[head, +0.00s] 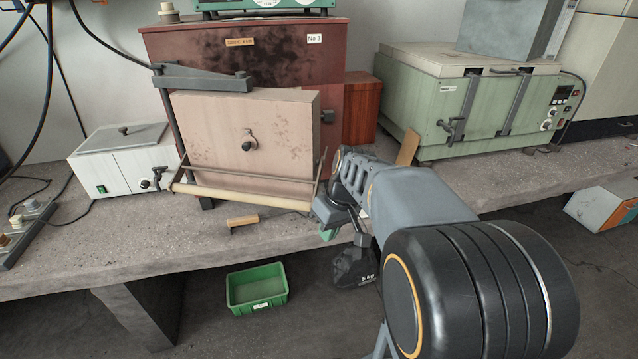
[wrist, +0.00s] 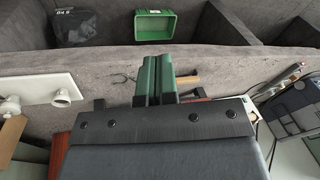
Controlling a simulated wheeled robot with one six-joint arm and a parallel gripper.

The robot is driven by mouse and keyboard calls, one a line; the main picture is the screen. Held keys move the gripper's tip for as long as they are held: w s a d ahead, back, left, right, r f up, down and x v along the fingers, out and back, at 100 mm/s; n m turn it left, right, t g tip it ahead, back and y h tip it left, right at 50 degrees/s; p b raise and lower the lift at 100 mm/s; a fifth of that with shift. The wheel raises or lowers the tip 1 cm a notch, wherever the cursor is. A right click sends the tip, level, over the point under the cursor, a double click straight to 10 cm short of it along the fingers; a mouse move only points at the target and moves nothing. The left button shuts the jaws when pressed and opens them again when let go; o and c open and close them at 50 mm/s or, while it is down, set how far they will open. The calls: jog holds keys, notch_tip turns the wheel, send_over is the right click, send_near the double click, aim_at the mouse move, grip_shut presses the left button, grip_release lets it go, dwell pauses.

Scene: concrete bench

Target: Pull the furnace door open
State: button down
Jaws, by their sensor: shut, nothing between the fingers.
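The furnace (head: 175,50) is a reddish-brown cabinet marked "No 3" on the bench. Its pale, stained door (head: 220,120) has a dark round knob (head: 249,146) in the middle and a pale wooden bar (head: 240,197) across its bottom on thin metal arms. I cannot tell whether there is a gap behind the door. My gripper (head: 328,234) is low, to the right of the bar's right end and near the bench's front edge, partly hidden by my arm. In the wrist view its green fingers (wrist: 153,75) are together and empty. The door is not clearly visible there.
A green oven (head: 420,110) stands right of the furnace and a white bath (head: 120,155) left. A wooden-handled tool (head: 243,221) lies on the bench (head: 120,235) before the door. Below are a green bin (head: 257,288) and a dark bag (head: 353,267).

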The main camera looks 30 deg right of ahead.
jog(key=w+d+r+n+t+y+p, duration=0.1)
jog(key=w+d+r+n+y+p, duration=0.1)
jog(key=w+d+r+p, duration=0.35)
jog(key=w+d+r+n+y+p, duration=0.1)
jog(key=w+d+r+y+p, duration=0.15)
jog(key=d, duration=0.55)
jog(key=a+f+p, duration=0.1)
jog(key=a+f, duration=0.5)
jog(key=a, duration=0.2)
jog(key=shift+a+f+t, duration=0.2)
jog(key=shift+a+t, duration=0.1)
jog(key=shift+a, duration=0.05)
